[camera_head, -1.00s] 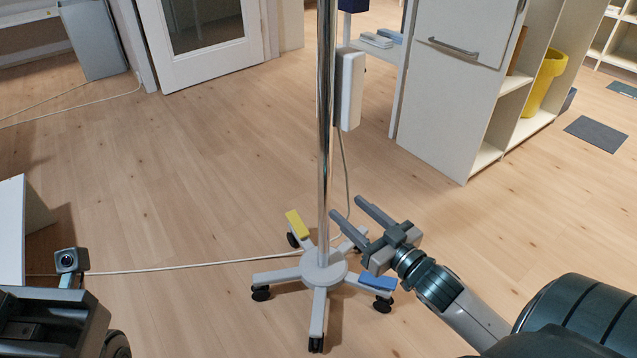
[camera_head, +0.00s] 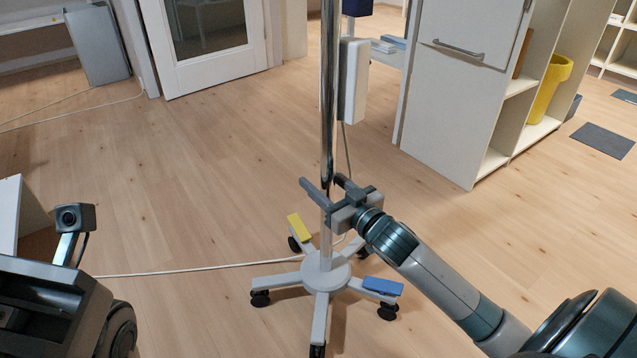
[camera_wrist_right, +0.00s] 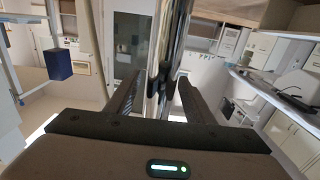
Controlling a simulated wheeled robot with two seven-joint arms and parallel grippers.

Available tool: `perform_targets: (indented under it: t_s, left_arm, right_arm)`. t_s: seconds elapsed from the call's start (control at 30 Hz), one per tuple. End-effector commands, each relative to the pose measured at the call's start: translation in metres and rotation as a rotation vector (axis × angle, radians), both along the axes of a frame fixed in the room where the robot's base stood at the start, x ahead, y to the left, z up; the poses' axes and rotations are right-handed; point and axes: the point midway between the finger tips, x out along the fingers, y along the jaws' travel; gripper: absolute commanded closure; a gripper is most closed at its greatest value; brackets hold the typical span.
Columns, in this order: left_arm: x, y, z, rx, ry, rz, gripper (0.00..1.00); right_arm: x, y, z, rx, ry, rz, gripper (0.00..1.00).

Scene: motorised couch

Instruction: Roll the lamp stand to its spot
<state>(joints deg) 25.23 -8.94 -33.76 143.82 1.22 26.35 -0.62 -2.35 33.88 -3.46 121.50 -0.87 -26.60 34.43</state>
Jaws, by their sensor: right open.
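The lamp stand's chrome pole (camera_head: 327,95) rises from a pale base with several legs (camera_head: 325,272) and casters. One leg carries a yellow pedal (camera_head: 299,227), another a blue pedal (camera_head: 383,287). A white box (camera_head: 353,80) with a hanging cable is fixed to the pole; the lamp's top is out of view. My right gripper (camera_head: 322,183) is open around the lower pole, with a finger on each side. In the right wrist view the pole (camera_wrist_right: 168,60) stands between the fingers (camera_wrist_right: 158,98). The left gripper is not visible; part of my left arm shows at lower left.
A white cord (camera_head: 190,268) runs across the wooden floor to the stand's base. A white cabinet with shelves (camera_head: 455,115) stands at right, holding a yellow bin (camera_head: 549,90). A white door (camera_head: 215,50) is at the back. The floor left of the stand is mostly clear.

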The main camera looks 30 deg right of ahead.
Motion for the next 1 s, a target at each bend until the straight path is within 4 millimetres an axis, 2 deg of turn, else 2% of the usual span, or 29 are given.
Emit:
perform_targets:
  t_s: [0.2,0.53,0.73,1.0]
  left_arm:
    - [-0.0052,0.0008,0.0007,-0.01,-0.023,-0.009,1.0]
    - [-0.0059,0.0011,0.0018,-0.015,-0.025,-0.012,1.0]
    - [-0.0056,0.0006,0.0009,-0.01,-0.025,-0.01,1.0]
    - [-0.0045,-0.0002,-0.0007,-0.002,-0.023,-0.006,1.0]
  right_arm:
    - [0.0111,0.0006,-0.0005,-0.001,0.001,-0.001,0.52]
    - [0.0122,0.0008,0.0002,-0.001,0.001,-0.001,0.52]
    - [0.0121,0.0008,0.0002,-0.001,0.001,-0.001,1.0]
    - [0.012,0.0009,0.0001,-0.001,0.001,-0.001,1.0]
